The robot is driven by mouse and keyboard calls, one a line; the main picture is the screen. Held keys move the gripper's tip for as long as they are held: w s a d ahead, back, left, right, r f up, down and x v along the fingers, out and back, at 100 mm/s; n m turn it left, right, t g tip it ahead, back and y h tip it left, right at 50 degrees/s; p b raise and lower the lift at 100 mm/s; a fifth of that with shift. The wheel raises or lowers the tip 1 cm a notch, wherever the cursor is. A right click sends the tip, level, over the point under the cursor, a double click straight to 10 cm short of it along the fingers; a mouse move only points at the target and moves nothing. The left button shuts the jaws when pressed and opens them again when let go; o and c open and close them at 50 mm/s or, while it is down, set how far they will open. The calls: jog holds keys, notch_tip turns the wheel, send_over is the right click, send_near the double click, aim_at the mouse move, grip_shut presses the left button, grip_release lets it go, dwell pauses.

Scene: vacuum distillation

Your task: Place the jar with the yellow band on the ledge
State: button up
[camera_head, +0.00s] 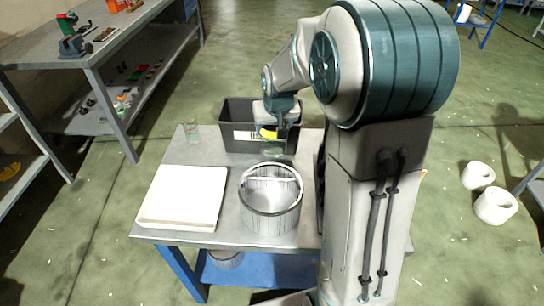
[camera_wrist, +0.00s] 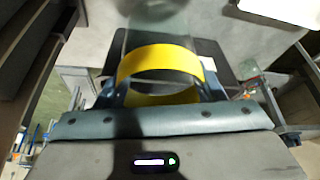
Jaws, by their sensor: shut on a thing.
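The jar with the yellow band shows in the wrist view as clear glass with a wide yellow band (camera_wrist: 160,58). My gripper (camera_wrist: 160,88) is shut on it, one finger on each side of the band. In the head view the yellow band (camera_head: 266,133) shows just in front of the black bin, beside my gripper (camera_head: 281,132). The glass around it is hard to make out there. I cannot tell whether the jar touches anything below. No part is clearly recognisable as the ledge; a flat white slab (camera_head: 184,197) lies at the table's left.
A metal pot (camera_head: 270,200) with a bar across its top stands at the table's front. The black bin (camera_head: 232,134) with a white label stands at the back. A small clear glass (camera_head: 191,133) stands at the back left corner. My arm hides the table's right side.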

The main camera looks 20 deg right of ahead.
aim_at(273, 155)
notch_tip(273, 155, down, 11)
jog(key=shift+f, duration=0.1)
dwell(0.3)
jog(key=shift+f, duration=0.15)
jog(key=o, duration=1.1)
